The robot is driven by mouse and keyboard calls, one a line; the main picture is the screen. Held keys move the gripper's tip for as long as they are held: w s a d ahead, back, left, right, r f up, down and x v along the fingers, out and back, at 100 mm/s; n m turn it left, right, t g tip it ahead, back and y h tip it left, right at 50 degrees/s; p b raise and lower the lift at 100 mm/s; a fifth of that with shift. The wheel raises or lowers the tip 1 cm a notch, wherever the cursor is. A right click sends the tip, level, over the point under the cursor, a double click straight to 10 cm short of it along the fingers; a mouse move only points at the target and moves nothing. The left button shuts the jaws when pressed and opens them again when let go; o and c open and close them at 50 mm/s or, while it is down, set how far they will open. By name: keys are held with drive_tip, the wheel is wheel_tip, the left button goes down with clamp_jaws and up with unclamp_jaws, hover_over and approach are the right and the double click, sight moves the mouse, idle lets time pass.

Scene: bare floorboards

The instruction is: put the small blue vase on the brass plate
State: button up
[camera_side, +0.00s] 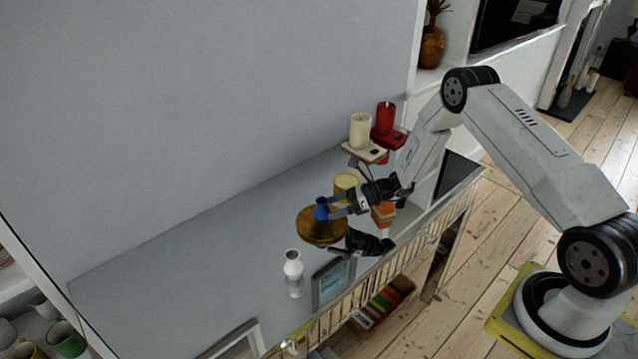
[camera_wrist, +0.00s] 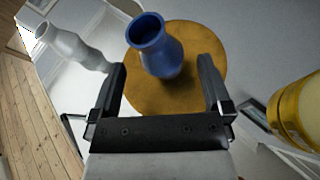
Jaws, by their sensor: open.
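The small blue vase (camera_side: 321,210) stands upright and appears to rest on the round brass plate (camera_side: 312,234), inside its rim. In the wrist view the blue vase (camera_wrist: 163,52) shows its dark open mouth, with the brass plate (camera_wrist: 188,96) around its base. My gripper (camera_side: 333,204) reaches in from the right at the vase's height. In the wrist view my gripper (camera_wrist: 163,66) is open, with one finger on each side of the vase. Gaps show between the vase and both fingers there.
A white vase (camera_side: 293,268) stands front left of the plate. A picture frame (camera_side: 332,283) is near the shelf's front edge. A yellow container (camera_side: 346,184) stands close behind the plate. Cream (camera_side: 360,132) and red (camera_side: 385,119) candles are at the back right. The left of the grey shelf top is clear.

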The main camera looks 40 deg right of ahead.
drive_tip(key=v, duration=0.8)
drive_tip(key=shift+r, duration=0.1)
idle(0.3)
drive_tip(key=shift+s+a+r+n+g, duration=0.25)
drive_tip(key=shift+a+n+g, duration=0.05)
drive_tip(key=shift+a+n, duration=0.15)
drive_tip(key=s+a+r+n+g+h, duration=0.2)
drive_tip(key=s+a+r+n+h, duration=0.3)
drive_tip(key=s+n, duration=0.4)
drive_tip(key=s+a+r+n+g+h, duration=0.3)
drive_tip(key=s+a+r+n+h, duration=0.2)
drive_tip(key=n, duration=1.3)
drive_tip(key=s+r, duration=0.3)
drive_tip(key=s, duration=0.1)
drive_tip(key=shift+s+r+h, duration=0.25)
drive_tip(key=shift+r+h, duration=0.1)
drive_tip(key=shift+h, duration=0.05)
drive_tip(key=shift+a, duration=0.15)
